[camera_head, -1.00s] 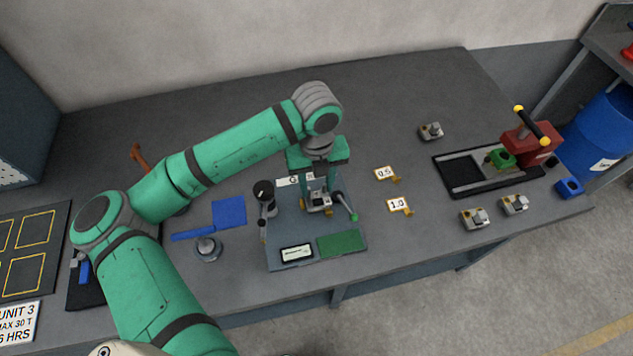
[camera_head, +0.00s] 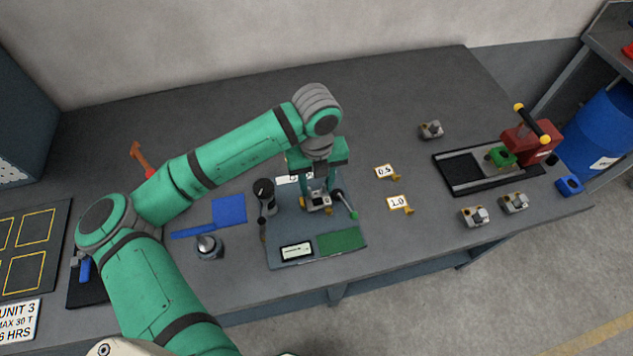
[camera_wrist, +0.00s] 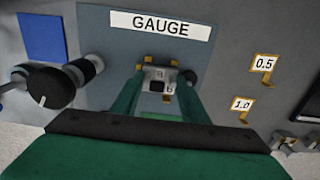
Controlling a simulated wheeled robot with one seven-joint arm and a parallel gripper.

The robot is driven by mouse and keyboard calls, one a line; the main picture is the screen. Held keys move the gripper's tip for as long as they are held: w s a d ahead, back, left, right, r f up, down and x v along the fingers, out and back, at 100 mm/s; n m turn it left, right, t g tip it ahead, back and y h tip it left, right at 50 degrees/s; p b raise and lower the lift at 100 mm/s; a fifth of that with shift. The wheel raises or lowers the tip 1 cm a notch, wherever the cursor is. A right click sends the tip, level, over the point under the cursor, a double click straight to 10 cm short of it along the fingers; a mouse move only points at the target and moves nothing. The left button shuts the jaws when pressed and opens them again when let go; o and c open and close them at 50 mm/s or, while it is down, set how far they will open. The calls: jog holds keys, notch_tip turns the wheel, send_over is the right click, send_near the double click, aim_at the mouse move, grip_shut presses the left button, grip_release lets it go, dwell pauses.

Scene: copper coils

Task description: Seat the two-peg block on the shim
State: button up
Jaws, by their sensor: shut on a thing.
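My gripper (camera_head: 319,198) points straight down over the gauge plate and is shut on a small grey metal block (camera_head: 319,203). In the wrist view the block (camera_wrist: 159,77) sits between my two green fingers (camera_wrist: 165,85), with a dark hole in its face. Its pegs cannot be made out clearly. Brass-coloured bits show at the block's edges; whether they are a shim under it, and whether the block rests on it, I cannot tell. Two brass shims lie right of the plate, beside tags 0.5 (camera_head: 384,171) and 1.0 (camera_head: 398,203).
Other grey blocks (camera_head: 432,130) (camera_head: 475,216) stand at right near a red press (camera_head: 530,148). A blue sheet (camera_head: 229,210) lies left.

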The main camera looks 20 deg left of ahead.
jog(key=shift+f, duration=0.1)
dwell(0.3)
jog(key=o, duration=1.7)
notch_tip(320, 180, up, 7)
dwell(1.2)
